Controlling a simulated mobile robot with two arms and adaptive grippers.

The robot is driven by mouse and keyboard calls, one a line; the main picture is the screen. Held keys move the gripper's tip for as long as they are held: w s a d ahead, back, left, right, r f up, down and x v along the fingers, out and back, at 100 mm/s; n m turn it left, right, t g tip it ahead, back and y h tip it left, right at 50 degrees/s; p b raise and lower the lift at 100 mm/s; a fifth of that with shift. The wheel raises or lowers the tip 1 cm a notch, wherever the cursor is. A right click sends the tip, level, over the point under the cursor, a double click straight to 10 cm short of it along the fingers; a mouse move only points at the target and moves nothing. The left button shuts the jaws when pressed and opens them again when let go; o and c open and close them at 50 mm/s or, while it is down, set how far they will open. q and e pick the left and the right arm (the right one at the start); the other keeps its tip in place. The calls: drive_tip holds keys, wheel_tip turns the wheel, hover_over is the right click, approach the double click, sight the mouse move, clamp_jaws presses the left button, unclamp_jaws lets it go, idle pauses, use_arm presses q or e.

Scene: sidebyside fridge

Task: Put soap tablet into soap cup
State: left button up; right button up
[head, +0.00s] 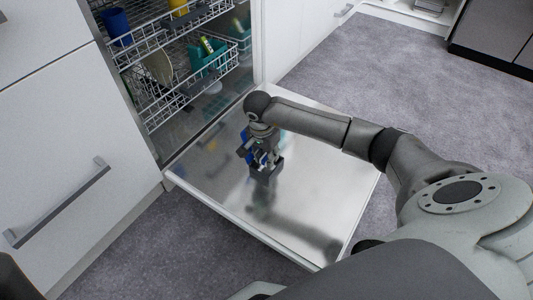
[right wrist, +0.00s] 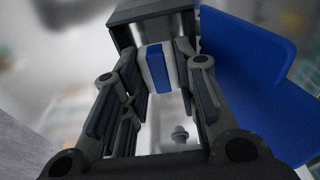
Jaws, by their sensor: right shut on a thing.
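In the right wrist view, the soap tablet (right wrist: 158,68), white with a blue band, sits between the fingers of my right gripper (right wrist: 165,80), which is shut on it. A dark grey open-sided box, which looks like the soap cup (right wrist: 150,13), is just beyond the tablet. A wide blue panel (right wrist: 250,75) stands beside the fingers, perhaps the cup's lid. In the head view my right gripper (head: 262,157) points down low over the dishwasher door, and a dark part of the cup (head: 268,172) shows under it. I cannot tell whether the tablet touches the cup. My left gripper is out of view.
The dishwasher door (head: 310,185) lies open and flat, otherwise bare. Racks (head: 190,90) behind it hold a blue cup (head: 117,26), a plate (head: 158,67) and other dishes. A white cabinet with a handle (head: 60,203) stands left. Grey carpet (head: 380,62) is clear behind.

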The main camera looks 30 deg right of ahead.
drive_tip(key=shift+f, duration=0.2)
drive_tip(key=o, duration=0.9)
drive_tip(key=shift+r, duration=0.1)
drive_tip(key=shift+r, duration=0.35)
drive_tip(key=r, duration=0.3)
drive_tip(key=a+r, duration=0.1)
drive_tip(key=r, duration=0.7)
drive_tip(key=shift+s+a, duration=0.3)
drive_tip(key=shift+s, duration=0.1)
